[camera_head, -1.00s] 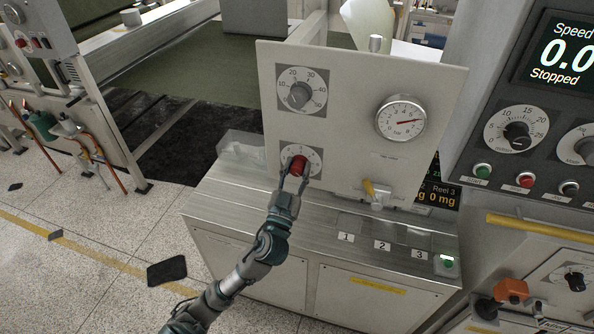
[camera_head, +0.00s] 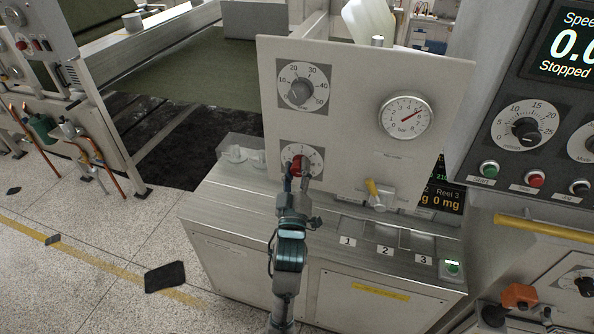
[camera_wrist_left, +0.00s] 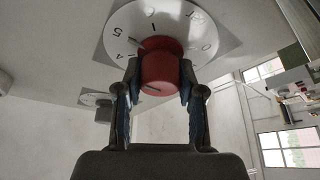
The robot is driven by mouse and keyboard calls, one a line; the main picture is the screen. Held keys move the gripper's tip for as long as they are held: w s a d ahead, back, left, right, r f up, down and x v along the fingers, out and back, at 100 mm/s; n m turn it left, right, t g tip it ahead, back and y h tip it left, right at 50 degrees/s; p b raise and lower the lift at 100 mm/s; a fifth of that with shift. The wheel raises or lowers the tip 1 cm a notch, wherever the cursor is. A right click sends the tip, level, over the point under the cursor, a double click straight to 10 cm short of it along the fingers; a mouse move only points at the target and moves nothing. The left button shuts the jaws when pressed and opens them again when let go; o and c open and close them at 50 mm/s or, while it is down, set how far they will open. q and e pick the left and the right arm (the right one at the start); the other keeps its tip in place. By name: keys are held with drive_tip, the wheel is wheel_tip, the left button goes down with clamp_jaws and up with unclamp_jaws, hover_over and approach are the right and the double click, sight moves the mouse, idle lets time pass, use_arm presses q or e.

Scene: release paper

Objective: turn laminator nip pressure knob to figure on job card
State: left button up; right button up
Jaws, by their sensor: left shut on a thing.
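The red pressure knob (camera_head: 298,165) sits on a white dial in the lower left of the upright grey panel (camera_head: 345,120). My left gripper (camera_head: 298,184) is shut on it from the front; in the left wrist view the two fingers hold the sides of the red knob (camera_wrist_left: 159,68). That view shows dial figures around it, partly covered by the knob. A round bar gauge (camera_head: 406,117) at the panel's right has its red needle pointing up and right. No job card can be made out. My right gripper is not in view.
A grey knob (camera_head: 300,92) with its own dial sits above the red one. A yellow-handled valve (camera_head: 375,192) is at the panel's lower right. Numbered trays and a green button (camera_head: 452,268) lie along the bench front. A console (camera_head: 530,110) stands at the right.

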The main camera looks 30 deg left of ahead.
sight(301, 127)
use_arm(q)
drive_tip(key=shift+w+f, duration=0.1)
drive_tip(key=shift+f, duration=0.15)
drive_tip(key=o, duration=1.2)
drive_tip(key=shift+c, duration=0.2)
drive_tip(key=shift+w, duration=0.15)
drive_tip(key=shift+r, duration=0.1)
wheel_tip(301, 127, up, 10)
drive_tip(key=shift+d+f, duration=0.1)
drive_tip(key=shift+w, duration=0.1)
